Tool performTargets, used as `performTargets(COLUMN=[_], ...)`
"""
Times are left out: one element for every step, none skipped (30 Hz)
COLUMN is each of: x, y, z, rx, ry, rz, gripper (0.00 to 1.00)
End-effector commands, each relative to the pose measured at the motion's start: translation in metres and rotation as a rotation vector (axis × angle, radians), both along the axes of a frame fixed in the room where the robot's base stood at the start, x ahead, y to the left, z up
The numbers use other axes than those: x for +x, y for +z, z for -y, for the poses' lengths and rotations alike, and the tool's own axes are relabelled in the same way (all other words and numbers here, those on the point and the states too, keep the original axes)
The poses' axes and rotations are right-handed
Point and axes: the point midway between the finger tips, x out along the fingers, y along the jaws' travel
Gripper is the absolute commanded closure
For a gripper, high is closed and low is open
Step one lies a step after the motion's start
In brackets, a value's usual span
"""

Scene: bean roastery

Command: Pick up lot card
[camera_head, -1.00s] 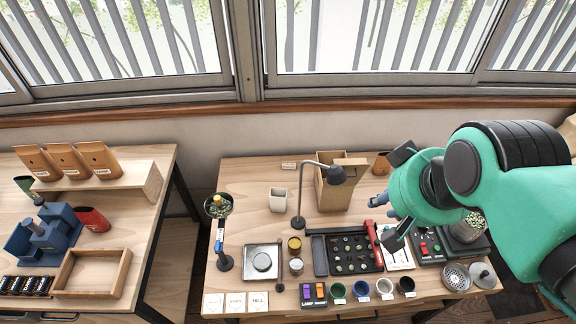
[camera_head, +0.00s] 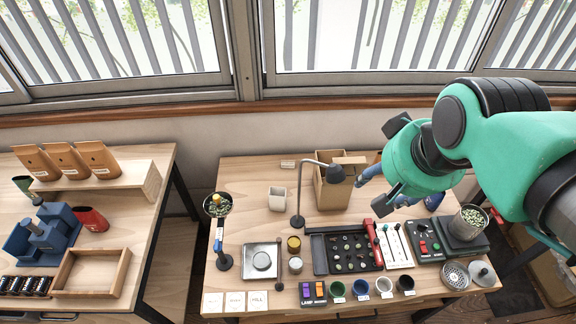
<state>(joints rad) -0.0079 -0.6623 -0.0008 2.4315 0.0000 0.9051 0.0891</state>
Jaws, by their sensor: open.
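Three white cards lie in a row along the table's front left edge: a left card (camera_head: 213,302), a middle card (camera_head: 235,302) and a right card (camera_head: 257,301). Their print is too small to read surely. I cannot tell which of these is the lot card. My gripper (camera_head: 385,188) is open, above the table's back right, right of the cardboard box (camera_head: 333,188). It looks empty and is well apart from the front cards. My arm hides part of the table's back right.
A lamp (camera_head: 299,221), a square scale (camera_head: 262,261), a black sample tray (camera_head: 346,254) and several small cups (camera_head: 337,290) crowd the table (camera_head: 240,180). A bean-filled container (camera_head: 467,222) stands at the right. A gap separates the left table (camera_head: 150,250).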

Motion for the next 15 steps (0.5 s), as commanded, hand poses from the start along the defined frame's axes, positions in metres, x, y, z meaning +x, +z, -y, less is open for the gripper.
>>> performTargets(x=[0.010, 0.016, 0.024, 0.031, 0.037, 0.046, 0.053, 0.060, 0.068, 0.075, 0.082, 0.092, 0.098, 0.106, 0.115], y=[0.003, 0.004, 0.007, 0.009, 0.011, 0.013, 0.014, 0.016, 0.017, 0.018, 0.019, 0.020, 0.020, 0.021, 0.021], z=[-0.001, -0.001, -0.002, -0.003, -0.003, -0.004, -0.005, -0.005, -0.006, -0.007, -0.008, -0.009, -0.010, -0.010, -0.012], rx=[0.009, 0.015, 0.025, 0.032, 0.039, 0.049, 0.056, 0.062, 0.072, 0.078, 0.085, 0.093, 0.100, 0.106, 0.115], ry=[-0.017, -0.028, -0.047, -0.059, -0.073, -0.092, -0.105, -0.120, -0.137, -0.151, -0.165, -0.184, -0.198, -0.211, -0.230], rz=[-0.008, -0.014, -0.019, -0.024, -0.028, -0.035, -0.039, -0.043, -0.051, -0.055, -0.060, -0.065, -0.071, -0.074, -0.080], gripper=[0.47, 0.47, 0.47, 0.47, 0.47, 0.47, 0.47, 0.47, 0.47, 0.47, 0.47, 0.47, 0.47, 0.47, 0.47])
